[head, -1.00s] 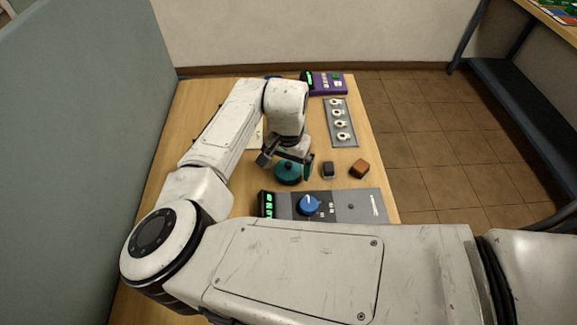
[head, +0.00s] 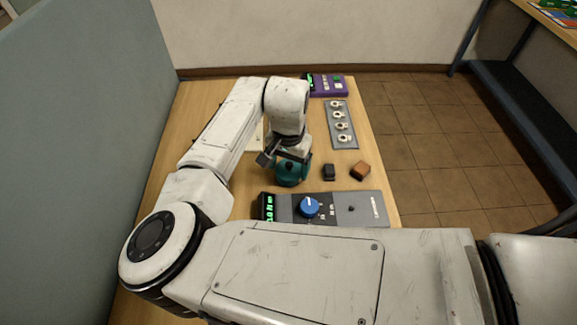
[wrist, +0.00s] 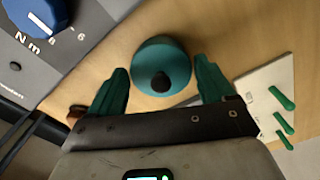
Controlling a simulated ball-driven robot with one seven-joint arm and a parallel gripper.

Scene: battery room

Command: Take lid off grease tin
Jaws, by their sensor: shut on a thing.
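The grease tin (head: 290,181) is round and teal and stands upright on the wooden table, behind the grey panel. Its teal lid (wrist: 163,50) with a dark round knob shows from above in the wrist view. My gripper (head: 291,160) is over the tin, with its two teal fingers on opposite sides of the lid; it is shut on the lid. In the wrist view my gripper (wrist: 160,68) has one finger on each side of the lid. The lid sits on the tin, and the arm partly hides both in the head view.
A grey panel (head: 350,207) with a blue dial lies just in front. A black block (head: 329,172) and a brown block (head: 360,171) stand to the right. A grey rack (head: 341,124) and a purple device (head: 329,85) are farther back. A pale board (wrist: 272,98) holds green sticks.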

